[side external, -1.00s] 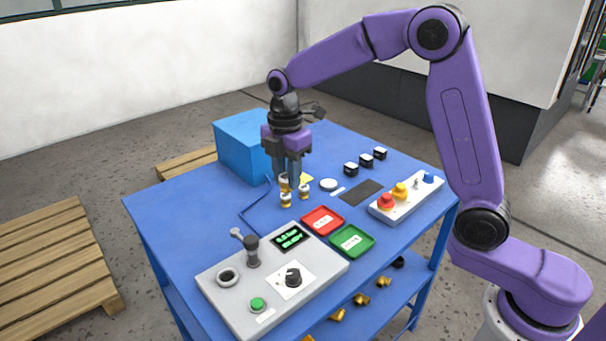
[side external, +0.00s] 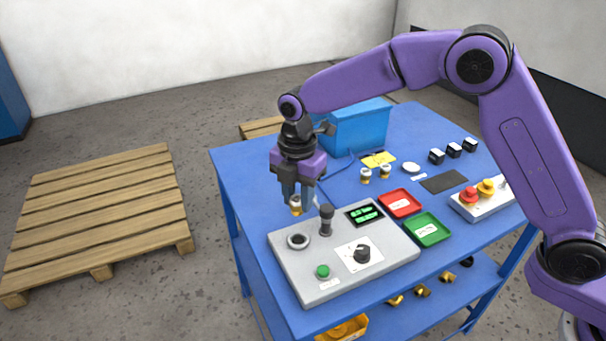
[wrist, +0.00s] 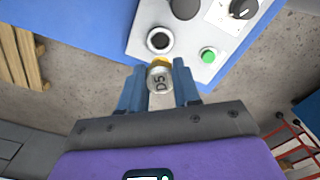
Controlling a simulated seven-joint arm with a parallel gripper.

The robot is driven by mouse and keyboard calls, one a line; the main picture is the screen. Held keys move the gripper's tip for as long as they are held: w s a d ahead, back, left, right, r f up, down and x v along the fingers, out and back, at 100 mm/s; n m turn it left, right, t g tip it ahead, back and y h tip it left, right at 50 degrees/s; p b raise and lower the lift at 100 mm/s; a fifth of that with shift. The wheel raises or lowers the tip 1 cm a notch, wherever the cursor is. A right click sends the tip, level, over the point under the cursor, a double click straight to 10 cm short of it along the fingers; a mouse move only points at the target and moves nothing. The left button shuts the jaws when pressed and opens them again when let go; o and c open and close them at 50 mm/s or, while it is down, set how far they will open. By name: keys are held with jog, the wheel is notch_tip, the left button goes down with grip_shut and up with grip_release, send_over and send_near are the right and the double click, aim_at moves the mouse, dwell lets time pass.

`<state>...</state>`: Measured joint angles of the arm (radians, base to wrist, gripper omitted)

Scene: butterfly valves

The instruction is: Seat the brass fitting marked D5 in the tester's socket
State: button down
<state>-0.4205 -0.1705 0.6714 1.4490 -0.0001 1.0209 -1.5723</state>
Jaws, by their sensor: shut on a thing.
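My gripper (side external: 297,196) is shut on the brass fitting marked D5 (wrist: 159,78). In the wrist view the D5 label faces the camera between the two fingers. In the side view the held fitting (side external: 295,206) hangs below the fingertips, just beyond the tester's back left edge. The grey tester (side external: 318,281) lies on the blue table. Its round socket (side external: 298,241), a dark hole in a light ring, is at its left end, empty and nearer the camera than the fitting. The socket also shows in the wrist view (wrist: 160,40), apart from the fitting.
The tester's upright dark-knobbed lever (side external: 326,220) stands close right of the gripper. A green button (side external: 322,271) and dial (side external: 362,254) are on the tester. Two more fittings (side external: 375,174) stand behind. Red (side external: 401,204) and green (side external: 428,230) trays lie to the right.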

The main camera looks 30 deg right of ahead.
jog(key=shift+f, duration=3.65)
jog(key=shift+f, duration=0.95)
jog(key=shift+c, duration=1.6)
grip_release()
jog(key=shift+r, duration=0.1)
jog(key=shift+r, duration=3.65)
